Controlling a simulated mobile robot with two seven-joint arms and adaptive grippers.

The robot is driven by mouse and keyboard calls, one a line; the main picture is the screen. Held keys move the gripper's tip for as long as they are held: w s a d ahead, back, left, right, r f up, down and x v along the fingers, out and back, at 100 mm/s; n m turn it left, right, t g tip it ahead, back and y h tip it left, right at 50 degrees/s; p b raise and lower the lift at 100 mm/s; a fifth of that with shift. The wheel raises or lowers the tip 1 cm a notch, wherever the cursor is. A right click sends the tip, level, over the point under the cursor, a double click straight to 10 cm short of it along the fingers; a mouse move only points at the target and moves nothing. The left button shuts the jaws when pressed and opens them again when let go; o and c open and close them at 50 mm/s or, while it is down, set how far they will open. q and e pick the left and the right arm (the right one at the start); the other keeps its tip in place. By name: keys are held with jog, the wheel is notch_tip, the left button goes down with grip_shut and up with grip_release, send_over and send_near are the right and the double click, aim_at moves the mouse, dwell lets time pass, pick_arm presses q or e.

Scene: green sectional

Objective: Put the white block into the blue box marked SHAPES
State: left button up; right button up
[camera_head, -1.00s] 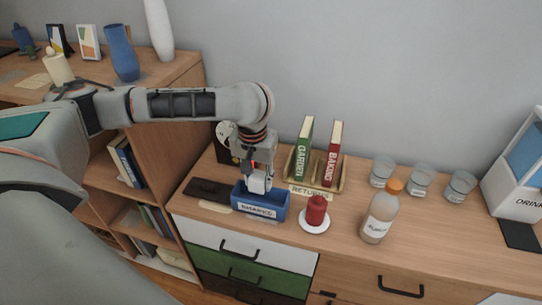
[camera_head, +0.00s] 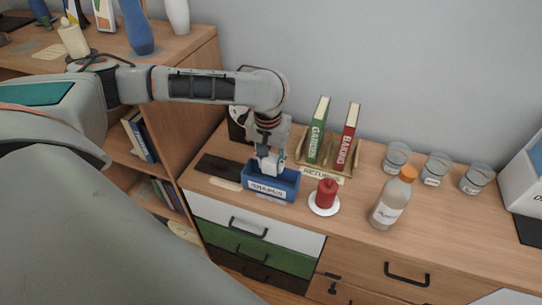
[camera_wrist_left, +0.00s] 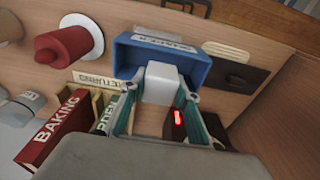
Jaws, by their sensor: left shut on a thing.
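The white block (camera_head: 271,165) is held in my left gripper (camera_head: 268,157), which is shut on it. The block is over the opening of the blue box marked SHAPES (camera_head: 269,190), near its back side. In the left wrist view the block (camera_wrist_left: 161,83) sits between the two fingertips (camera_wrist_left: 160,95), with the blue box (camera_wrist_left: 196,72) just beyond it. I cannot tell whether the block's lower end is below the rim. My right gripper is not in view.
A red candle (camera_head: 326,192) on a white plate stands right of the box. Behind are the GARDEN (camera_head: 316,140) and BAKING (camera_head: 347,140) books in a RETURNS rack. A bottle (camera_head: 390,205) and several glasses stand further right. A dark tray (camera_head: 221,168) lies left of the box.

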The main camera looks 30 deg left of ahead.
aim_at(271, 177)
pick_arm(q)
jog(key=shift+f, duration=3.4)
jog(key=o, duration=1.1)
jog(key=shift+c, duration=0.2)
jog(key=shift+o, duration=0.6)
